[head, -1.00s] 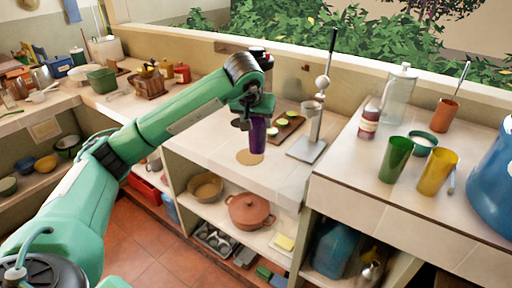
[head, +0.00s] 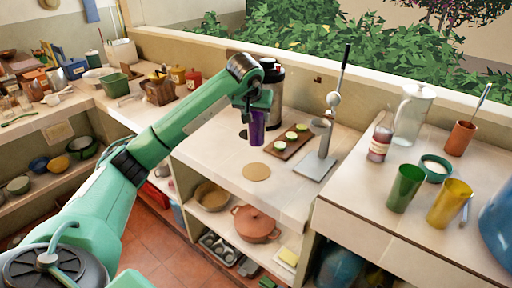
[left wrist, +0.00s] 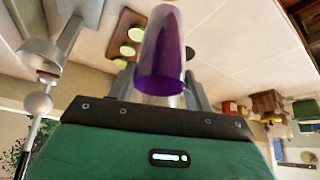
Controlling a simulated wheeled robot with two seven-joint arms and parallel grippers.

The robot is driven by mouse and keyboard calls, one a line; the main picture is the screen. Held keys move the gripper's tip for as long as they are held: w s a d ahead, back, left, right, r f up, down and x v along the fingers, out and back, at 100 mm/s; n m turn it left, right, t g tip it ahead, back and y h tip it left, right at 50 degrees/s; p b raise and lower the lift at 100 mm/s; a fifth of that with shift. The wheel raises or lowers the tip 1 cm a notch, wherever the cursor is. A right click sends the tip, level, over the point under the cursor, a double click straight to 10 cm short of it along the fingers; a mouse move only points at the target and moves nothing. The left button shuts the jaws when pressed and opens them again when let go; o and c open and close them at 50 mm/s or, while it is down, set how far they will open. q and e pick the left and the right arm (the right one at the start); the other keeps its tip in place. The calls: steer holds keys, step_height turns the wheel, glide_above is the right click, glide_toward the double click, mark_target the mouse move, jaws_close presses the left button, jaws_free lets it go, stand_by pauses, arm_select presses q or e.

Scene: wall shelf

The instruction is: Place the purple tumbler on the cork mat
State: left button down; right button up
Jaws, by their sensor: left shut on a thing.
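The purple tumbler (head: 257,128) is held upright in my left gripper (head: 256,108). In the left wrist view the tumbler (left wrist: 162,55) sits between the two fingers, which are shut on it. The cork mat (head: 256,172) is a round tan disc lying bare on the counter near its front edge. In the head view the tumbler is above and behind the mat, apart from it in the picture; its exact height over the counter is hard to tell. My right gripper is not in view.
A wooden board (head: 292,141) with green-topped pieces and a metal stand (head: 316,165) are right of the tumbler. A dark steel flask (head: 273,95) stands behind my gripper. Green (head: 405,188) and yellow (head: 449,204) tumblers stand farther right. The counter around the mat is clear.

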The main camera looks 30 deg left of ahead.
mark_target(255, 144)
arm_select(q)
step_height(255, 144, down, 12)
steer(key=shift+r+p, duration=0.1)
steer(key=shift+p, duration=1)
steer(key=shift+f, duration=0.3)
steer(key=shift+f, duration=0.15)
steer(key=c, duration=0.6)
jaws_free()
